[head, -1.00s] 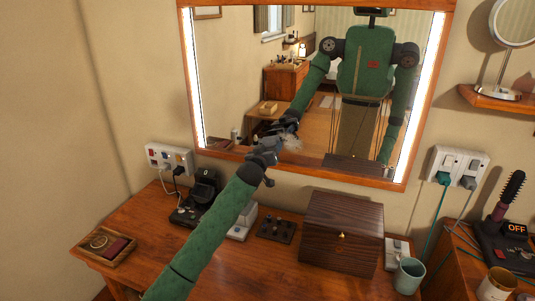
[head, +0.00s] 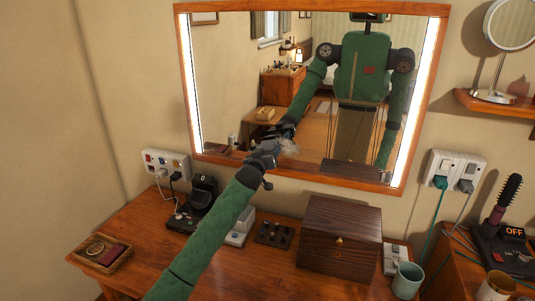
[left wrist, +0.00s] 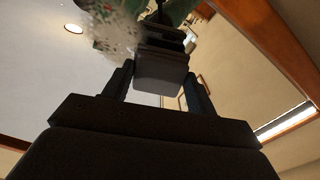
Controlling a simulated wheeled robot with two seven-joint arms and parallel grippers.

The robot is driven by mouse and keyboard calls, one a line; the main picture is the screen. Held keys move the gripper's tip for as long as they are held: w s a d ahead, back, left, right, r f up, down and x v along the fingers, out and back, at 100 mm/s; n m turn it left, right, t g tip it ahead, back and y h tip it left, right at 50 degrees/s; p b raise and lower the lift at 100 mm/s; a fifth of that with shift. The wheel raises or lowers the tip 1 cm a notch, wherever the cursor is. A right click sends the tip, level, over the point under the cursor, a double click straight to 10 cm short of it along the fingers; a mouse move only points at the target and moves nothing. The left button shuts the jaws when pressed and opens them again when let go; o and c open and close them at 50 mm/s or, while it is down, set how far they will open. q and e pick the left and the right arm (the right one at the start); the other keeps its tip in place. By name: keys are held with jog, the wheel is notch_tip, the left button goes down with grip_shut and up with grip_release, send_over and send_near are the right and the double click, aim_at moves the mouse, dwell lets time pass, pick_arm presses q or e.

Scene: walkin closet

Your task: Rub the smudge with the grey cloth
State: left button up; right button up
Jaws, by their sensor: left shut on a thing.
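The smudge (head: 290,147) is a pale speckled patch low on the mirror (head: 225,75); it also shows at the top left of the left wrist view (left wrist: 112,28). My left gripper (head: 268,152) is at the mirror's lower part, just left of the smudge. In the left wrist view its fingers are shut on the grey cloth (left wrist: 160,72), which looks like a folded pad. The cloth is close to the mirror beside the smudge; whether it touches the glass I cannot tell. My right gripper is not directly in view; the mirror reflects my body and right arm.
On the dresser below stand a dark wooden box (head: 340,237), a black stand (head: 200,195) and a small tray (head: 100,253). A pale green mug (head: 407,280) is at the front right. Sockets with cables are on both sides of the mirror.

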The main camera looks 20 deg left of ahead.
pick_arm(q)
jog(key=shift+w, duration=0.3)
pick_arm(e)
jog(key=shift+a, duration=0.5)
